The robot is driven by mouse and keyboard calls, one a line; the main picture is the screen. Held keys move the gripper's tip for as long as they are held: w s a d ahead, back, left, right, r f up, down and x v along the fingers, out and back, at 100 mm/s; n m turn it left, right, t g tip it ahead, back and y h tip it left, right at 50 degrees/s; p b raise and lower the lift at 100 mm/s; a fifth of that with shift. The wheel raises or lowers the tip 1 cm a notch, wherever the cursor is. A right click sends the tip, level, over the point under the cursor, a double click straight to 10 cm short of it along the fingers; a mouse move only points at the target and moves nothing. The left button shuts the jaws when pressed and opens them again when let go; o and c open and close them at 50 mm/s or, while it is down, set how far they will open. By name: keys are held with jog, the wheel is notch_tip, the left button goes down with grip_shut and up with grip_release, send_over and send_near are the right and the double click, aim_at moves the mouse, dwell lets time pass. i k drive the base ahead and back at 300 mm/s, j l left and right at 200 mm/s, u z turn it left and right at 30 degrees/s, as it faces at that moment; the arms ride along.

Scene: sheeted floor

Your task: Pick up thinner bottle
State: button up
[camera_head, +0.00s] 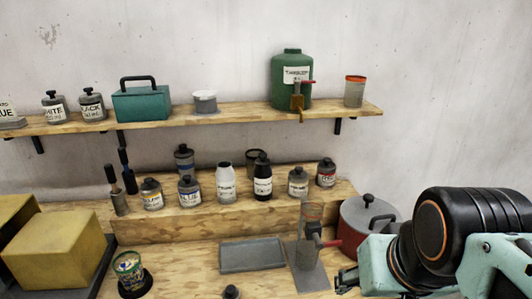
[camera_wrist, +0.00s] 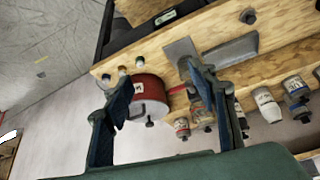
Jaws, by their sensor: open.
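A white bottle (camera_head: 225,184) and a black bottle (camera_head: 262,180) with a white label stand upright, side by side, on the raised wooden step. A green jug (camera_head: 291,82) with a tap stands on the upper shelf; its label seems to begin with "THIN". I cannot read the bottle labels well enough to tell which says thinner. In the wrist view the white bottle (camera_wrist: 267,104) is right of my fingers. My gripper (camera_wrist: 157,75) is open and empty, its fingers spread above the bench near the red pot. In the head view my gripper (camera_head: 347,278) is at lower right, away from both bottles.
The red pot (camera_head: 350,228) stands near my gripper and also shows between my fingers in the wrist view (camera_wrist: 148,97). Several paint jars crowd the bottles. A grey tray (camera_head: 252,256) and a red-handled stand (camera_head: 308,255) are in front. The shelf (camera_head: 235,113) overhangs behind.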

aim_at(225, 175)
jog(key=u, duration=1.7)
jog(key=z, duration=0.85)
jog(key=i+j+z, duration=0.15)
jog(key=j+z, duration=0.25)
jog(key=j, duration=0.3)
jog(key=j+z, duration=0.35)
jog(key=j, duration=0.4)
jog(key=i, duration=0.05)
